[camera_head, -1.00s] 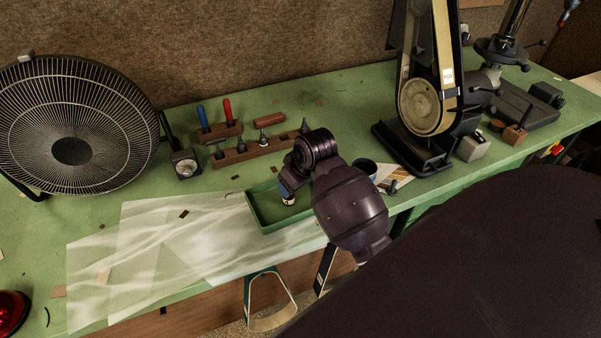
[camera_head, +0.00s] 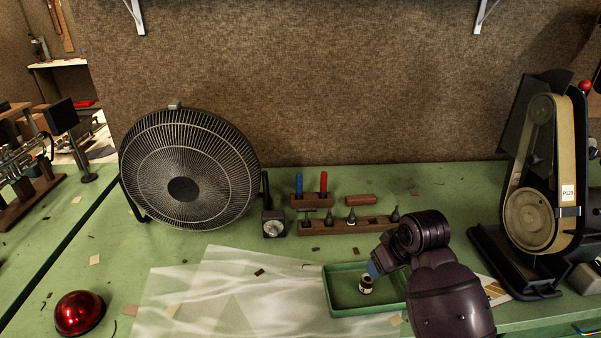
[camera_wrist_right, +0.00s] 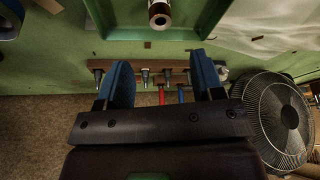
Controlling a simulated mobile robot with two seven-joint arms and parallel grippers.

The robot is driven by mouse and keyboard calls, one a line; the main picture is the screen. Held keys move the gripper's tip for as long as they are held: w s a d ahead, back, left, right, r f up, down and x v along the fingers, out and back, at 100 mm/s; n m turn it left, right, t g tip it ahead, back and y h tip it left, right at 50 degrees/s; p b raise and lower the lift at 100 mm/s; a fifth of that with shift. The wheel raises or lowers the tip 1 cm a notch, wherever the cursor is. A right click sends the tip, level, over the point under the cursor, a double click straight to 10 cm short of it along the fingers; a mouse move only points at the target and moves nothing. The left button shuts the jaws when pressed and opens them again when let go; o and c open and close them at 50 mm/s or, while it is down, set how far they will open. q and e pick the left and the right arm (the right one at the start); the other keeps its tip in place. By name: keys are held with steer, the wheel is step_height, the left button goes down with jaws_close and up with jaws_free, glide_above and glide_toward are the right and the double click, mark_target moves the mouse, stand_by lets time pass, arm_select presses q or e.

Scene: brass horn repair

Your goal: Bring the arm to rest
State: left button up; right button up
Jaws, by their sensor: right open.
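My right arm comes in from the lower right of the head view. Its gripper (camera_head: 374,268) is over the green tray (camera_head: 335,309), above a small cylinder with a pale band (camera_head: 366,286). In the wrist view the two blue fingers (camera_wrist_right: 163,82) stand wide apart with nothing held between them. The cylinder also shows in the wrist view (camera_wrist_right: 160,20), inside the tray (camera_wrist_right: 150,34) and clear of the fingers. My left gripper is in neither view.
A black fan (camera_head: 185,185) stands at the left. A tool rack (camera_head: 345,227) lies behind the tray, and a belt sander (camera_head: 535,210) stands at the right. A red dome (camera_head: 80,313) is front left. Translucent sheets (camera_head: 220,290) cover the bench left of the tray.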

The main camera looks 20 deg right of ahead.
steer(key=s+a+f+m+h, duration=0.1)
steer(key=s+a+f, duration=0.2)
steer(key=s, duration=0.8)
steer(key=s+a+f, duration=0.2)
steer(key=s+f, duration=0.1)
steer(key=s, duration=0.9)
steer(key=w+f+t+b, duration=0.3)
steer(key=w+f+t, duration=0.4)
steer(key=f, duration=0.6)
steer(key=shift+w+n, duration=0.25)
steer(key=shift+n, duration=0.15)
steer(key=shift+f, duration=0.1)
